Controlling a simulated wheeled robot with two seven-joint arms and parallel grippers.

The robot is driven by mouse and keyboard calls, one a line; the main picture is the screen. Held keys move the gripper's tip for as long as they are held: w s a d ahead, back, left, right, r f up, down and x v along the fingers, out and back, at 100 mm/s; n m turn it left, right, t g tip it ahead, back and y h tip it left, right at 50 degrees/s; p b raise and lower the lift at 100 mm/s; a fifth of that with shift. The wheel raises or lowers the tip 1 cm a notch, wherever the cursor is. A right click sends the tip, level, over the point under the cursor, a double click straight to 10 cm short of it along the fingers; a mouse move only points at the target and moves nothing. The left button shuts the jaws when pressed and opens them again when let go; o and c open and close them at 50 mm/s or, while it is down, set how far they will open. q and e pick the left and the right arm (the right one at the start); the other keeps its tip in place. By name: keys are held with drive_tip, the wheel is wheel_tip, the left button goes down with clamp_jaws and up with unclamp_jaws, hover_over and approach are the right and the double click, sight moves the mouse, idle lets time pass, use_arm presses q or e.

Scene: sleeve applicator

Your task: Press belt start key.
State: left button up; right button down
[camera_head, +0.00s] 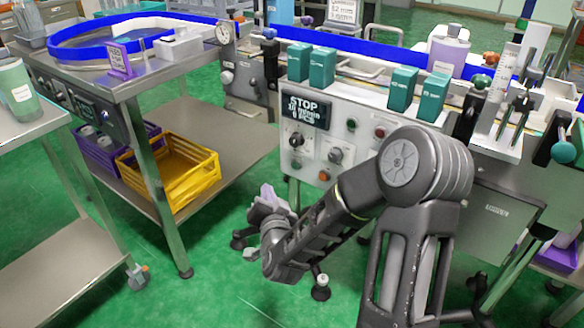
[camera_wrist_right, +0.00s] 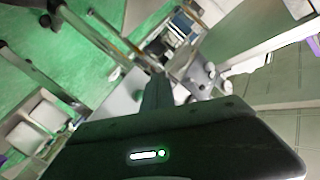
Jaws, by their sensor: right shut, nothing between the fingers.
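The control panel (camera_head: 318,153) on the front of the machine carries a dark display (camera_head: 306,112) reading STOP, a black rotary knob (camera_head: 296,140), another knob (camera_head: 335,155) and several small buttons. I cannot tell which of them is the belt start key. My right arm reaches in front of the panel's right part. My right gripper (camera_head: 268,205) is below and left of the panel, apart from it. In the right wrist view its fingers (camera_wrist_right: 158,92) are together and empty. My left gripper is not in view.
Several green boxes (camera_head: 403,88) stand on the machine's top beside a blue-edged belt (camera_head: 300,36). A steel table (camera_head: 145,78) stands left, with a yellow crate (camera_head: 190,175) and a purple crate (camera_head: 97,148) on its lower shelf. The green floor (camera_head: 215,270) between is open.

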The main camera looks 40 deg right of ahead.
sight(295, 166)
drive_tip(key=w+d, duration=0.2)
drive_tip(key=d, duration=0.6)
drive_tip(key=shift+w+d, duration=0.2)
drive_tip(key=shift+w, duration=0.05)
idle(1.9)
drive_tip(key=shift+w+d, duration=0.15)
drive_tip(key=shift+d, duration=0.25)
